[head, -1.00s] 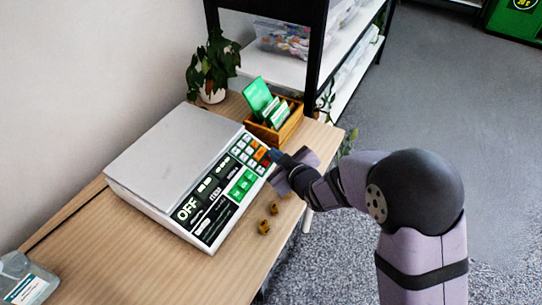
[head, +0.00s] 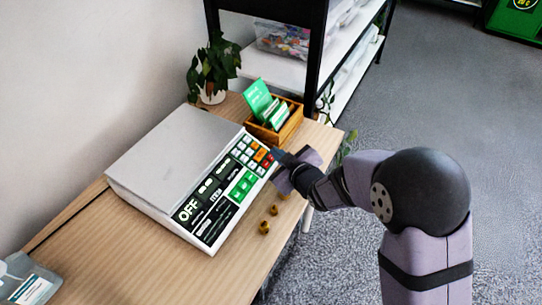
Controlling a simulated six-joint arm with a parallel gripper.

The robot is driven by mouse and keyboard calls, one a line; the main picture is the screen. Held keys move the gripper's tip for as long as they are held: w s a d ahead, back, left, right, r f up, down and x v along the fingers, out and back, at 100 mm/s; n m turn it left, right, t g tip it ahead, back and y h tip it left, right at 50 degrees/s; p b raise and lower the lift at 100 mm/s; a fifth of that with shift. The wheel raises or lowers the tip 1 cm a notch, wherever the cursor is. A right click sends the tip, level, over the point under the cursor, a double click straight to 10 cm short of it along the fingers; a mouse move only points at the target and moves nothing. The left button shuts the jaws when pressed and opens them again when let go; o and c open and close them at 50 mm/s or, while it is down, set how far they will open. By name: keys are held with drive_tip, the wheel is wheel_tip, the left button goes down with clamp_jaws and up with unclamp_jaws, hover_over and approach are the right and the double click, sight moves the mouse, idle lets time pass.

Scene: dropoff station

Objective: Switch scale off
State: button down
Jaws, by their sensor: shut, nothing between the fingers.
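The scale (head: 165,150) sits on the wooden table, with a bare light-grey weighing plate. Its sloped front panel (head: 225,193) carries dark and green labels, a keypad of white and orange keys, and the large word "OFF" at its left end. My gripper (head: 277,160) is shut and empty at the right end of the panel, next to the keypad. I cannot tell whether its tip touches a key. The gripper and wrist hide the panel's far right corner.
A wooden box with green cards (head: 275,122) stands just behind the keypad end. A potted plant (head: 212,70) stands at the back. Small brass-coloured pieces (head: 264,227) lie in front of the scale. A clear container (head: 28,280) is at the lower left. The table (head: 130,262) is bare in front.

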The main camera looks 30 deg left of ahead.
drive_tip(key=shift+r, duration=0.1)
drive_tip(key=r+p, duration=0.1)
drive_tip(key=d+r+p, duration=0.1)
drive_tip(key=r, duration=0.1)
drive_tip(key=d+r+p, duration=0.1)
drive_tip(key=shift+r+p, duration=0.2)
drive_tip(key=shift+p, duration=0.15)
idle(0.7)
drive_tip(key=w+d+r+m+g+h+p, duration=0.1)
drive_tip(key=d+m+h+p, duration=0.25)
drive_tip(key=d, duration=0.85)
drive_tip(key=d+r+m+h+p, duration=0.2)
drive_tip(key=d+m+h, duration=0.2)
drive_tip(key=d, duration=0.7)
drive_tip(key=s+d+r+m+g+h+p, duration=0.2)
drive_tip(key=s+d+r+m+g+p, duration=0.2)
drive_tip(key=s+d, duration=1.3)
drive_tip(key=s+m+g, duration=0.2)
drive_tip(key=m, duration=0.2)
drive_tip(key=shift+s+d+g+h, duration=0.15)
drive_tip(key=shift+s+g+h, duration=0.05)
drive_tip(key=shift+g+h, duration=0.2)
